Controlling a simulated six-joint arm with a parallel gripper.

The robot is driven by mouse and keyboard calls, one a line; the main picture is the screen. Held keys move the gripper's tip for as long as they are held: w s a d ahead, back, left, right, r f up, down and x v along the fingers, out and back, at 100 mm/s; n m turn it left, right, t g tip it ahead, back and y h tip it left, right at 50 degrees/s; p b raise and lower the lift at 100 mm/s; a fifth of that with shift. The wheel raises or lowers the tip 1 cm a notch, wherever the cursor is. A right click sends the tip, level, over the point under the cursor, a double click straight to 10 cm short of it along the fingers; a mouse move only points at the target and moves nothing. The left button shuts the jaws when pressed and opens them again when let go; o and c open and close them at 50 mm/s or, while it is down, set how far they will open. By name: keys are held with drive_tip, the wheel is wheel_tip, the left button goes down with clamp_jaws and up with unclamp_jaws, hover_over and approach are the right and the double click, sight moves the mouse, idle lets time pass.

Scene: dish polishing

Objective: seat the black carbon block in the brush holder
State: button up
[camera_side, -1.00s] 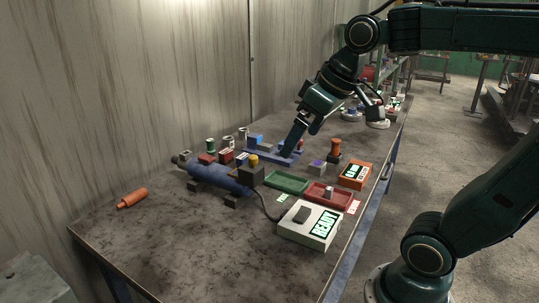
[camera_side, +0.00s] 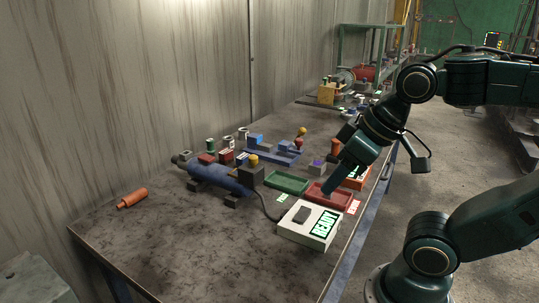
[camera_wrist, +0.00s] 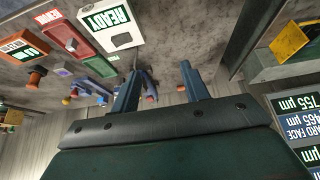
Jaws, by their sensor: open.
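My gripper (camera_side: 328,190) is open and empty, with its fingertips in front of the red tray (camera_side: 343,204) in the side view. In the wrist view my gripper (camera_wrist: 157,72) shows two spread fingers with nothing between their tips. A small dark grey block (camera_wrist: 72,45) lies in the red tray in the wrist view; I cannot tell if it is the carbon block. A blue cylindrical motor (camera_side: 218,178) lies on the bench. A dark block with a yellow cap (camera_side: 251,175) stands at its right end; it may be the brush holder.
A green tray (camera_side: 287,183) lies left of the red one. A white box reading READY (camera_side: 309,226) stands in front, cabled to the motor. A blue fixture (camera_side: 272,156) lies behind. An orange cylinder (camera_side: 131,198) lies at left. The front left bench is clear.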

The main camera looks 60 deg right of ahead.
drive_tip(key=w+d+r+n+g, duration=0.1)
drive_tip(key=w+d+r+n, duration=0.15)
drive_tip(key=w, duration=0.55)
drive_tip(key=w+d+r+n+g, duration=0.1)
drive_tip(key=w+d+r+n, duration=0.2)
drive_tip(key=w, duration=0.4)
drive_tip(key=w+d+r+n+g, duration=0.1)
drive_tip(key=w+d+n, duration=0.25)
drive_tip(key=w, duration=0.45)
drive_tip(key=w+d+f+n+g, duration=0.3)
drive_tip(key=w+d+f+n, duration=0.7)
drive_tip(key=w+d+f, duration=0.5)
drive_tip(key=shift+s+d+f, duration=0.1)
drive_tip(key=shift+d+f, duration=0.05)
drive_tip(key=shift+f, duration=1.7)
drive_tip(key=shift+s+d+f, duration=0.1)
drive_tip(key=shift+d+f, duration=0.05)
drive_tip(key=shift+f, duration=1.65)
drive_tip(key=shift+f, duration=0.1)
